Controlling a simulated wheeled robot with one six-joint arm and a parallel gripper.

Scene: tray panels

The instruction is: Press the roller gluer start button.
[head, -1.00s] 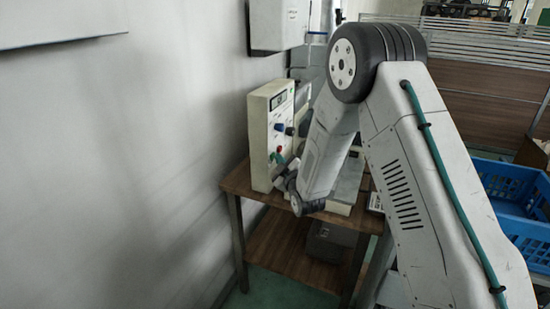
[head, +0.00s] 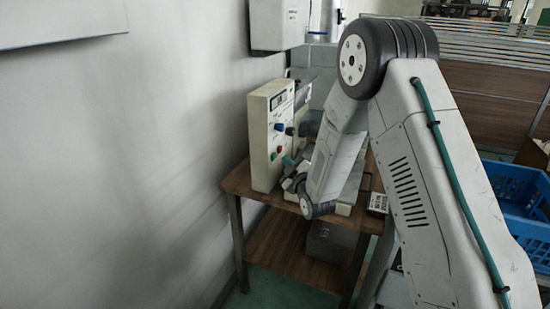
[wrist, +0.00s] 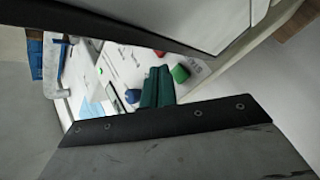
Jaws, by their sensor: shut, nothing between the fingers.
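The cream control box (head: 259,142) stands upright on the wooden table against the wall. Its face carries a green button (head: 280,149), a red button (head: 273,156), a blue knob (head: 279,127) and a dark knob. My gripper (head: 288,161) is shut and empty in front of the panel, below and right of the green button. Its teal fingers (wrist: 158,76) show together; I cannot tell any contact.
The wooden table (head: 240,184) holds a grey machine behind my gripper. A wall-mounted box (head: 278,24) hangs above. A blue crate (head: 520,205) is at the right. The wall (head: 120,160) is close on the left.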

